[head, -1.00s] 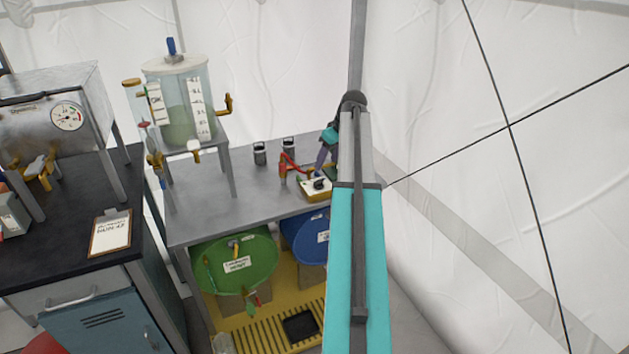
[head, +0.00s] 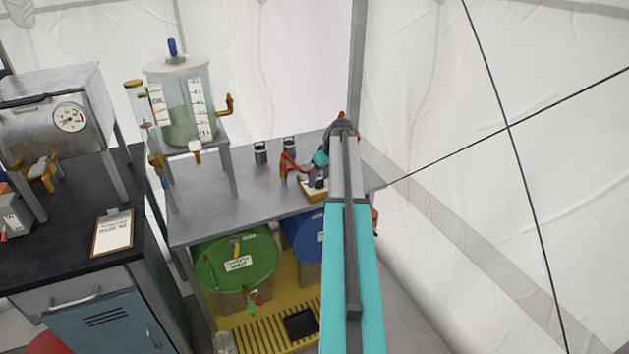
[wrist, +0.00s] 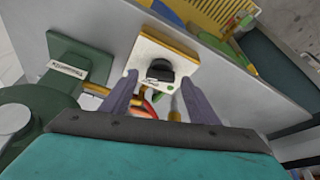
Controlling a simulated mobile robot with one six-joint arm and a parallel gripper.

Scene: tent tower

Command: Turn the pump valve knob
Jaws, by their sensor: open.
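The pump valve knob (wrist: 160,70) is a black round knob on a white-faced, yellow-edged box (wrist: 183,50). In the wrist view it lies just beyond and between my two grey fingers. My gripper (wrist: 152,98) is open, with the fingers apart on either side of the space before the knob, and it does not appear to touch it. In the head view my gripper (head: 315,176) is over the box (head: 312,196) at the right end of the grey bench, and it hides the knob.
The grey bench (head: 215,208) carries a clear tank (head: 180,95) on a stand and two small dark canisters (head: 260,153). A red hose or handle (head: 287,165) stands left of my gripper. A green drum (head: 240,262) and a blue drum (head: 303,235) lie beneath. A green labelled block (wrist: 78,68) is beside the box.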

